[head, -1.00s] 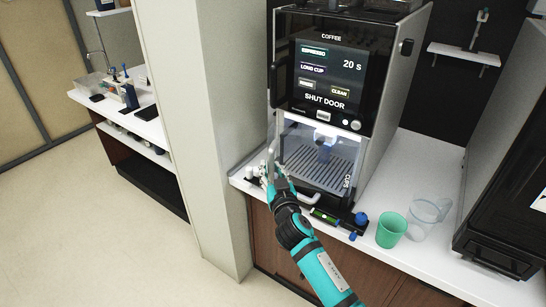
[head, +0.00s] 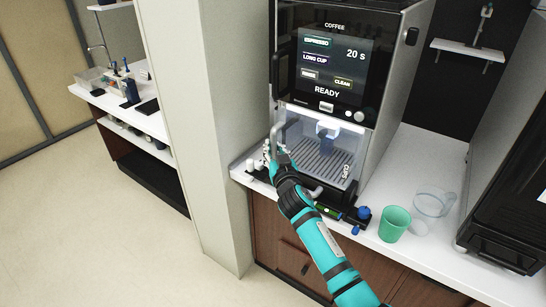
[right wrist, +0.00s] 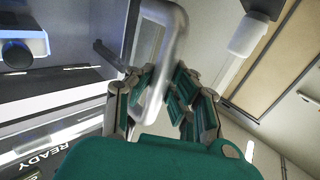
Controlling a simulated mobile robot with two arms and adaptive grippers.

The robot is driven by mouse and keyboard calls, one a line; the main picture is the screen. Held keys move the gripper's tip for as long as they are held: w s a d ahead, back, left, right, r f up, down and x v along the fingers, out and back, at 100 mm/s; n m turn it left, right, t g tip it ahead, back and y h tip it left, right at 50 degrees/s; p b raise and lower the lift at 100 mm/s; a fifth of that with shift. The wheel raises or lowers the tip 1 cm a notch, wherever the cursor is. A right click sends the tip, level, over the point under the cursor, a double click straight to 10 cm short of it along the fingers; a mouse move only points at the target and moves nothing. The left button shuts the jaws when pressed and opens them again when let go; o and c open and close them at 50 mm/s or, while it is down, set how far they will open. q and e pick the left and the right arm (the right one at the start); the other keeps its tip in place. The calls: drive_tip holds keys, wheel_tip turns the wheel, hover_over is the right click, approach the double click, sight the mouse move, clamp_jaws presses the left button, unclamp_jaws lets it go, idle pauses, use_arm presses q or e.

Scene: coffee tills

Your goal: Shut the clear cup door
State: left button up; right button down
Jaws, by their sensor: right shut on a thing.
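The clear cup door (head: 343,155) covers the lit cup bay of the coffee machine (head: 394,100). It looks shut against the front, and the screen (head: 327,67) reads "READY". My right gripper (head: 274,153) is at the door's left edge, shut on the grey door handle (head: 280,132). In the right wrist view the handle (right wrist: 165,45) passes between the fingers of my right gripper (right wrist: 160,88). The fingers hide part of the handle. My left gripper is not in view.
A green cup (head: 394,223) and a clear jug (head: 433,203) stand on the counter right of the machine. Small blue and green items (head: 362,213) lie at the counter's front edge. A pillar (head: 197,120) stands close on the left.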

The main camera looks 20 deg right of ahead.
drive_tip(key=shift+w+d+r, duration=0.1)
drive_tip(key=shift+w+d, duration=0.05)
drive_tip(key=shift+w+d, duration=0.15)
drive_tip(key=shift+w, duration=0.15)
drive_tip(key=c, duration=1.7)
unclamp_jaws()
drive_tip(key=shift+w, duration=0.1)
drive_tip(key=shift+c, duration=0.2)
drive_tip(key=o, duration=0.6)
drive_tip(key=shift+c, duration=0.2)
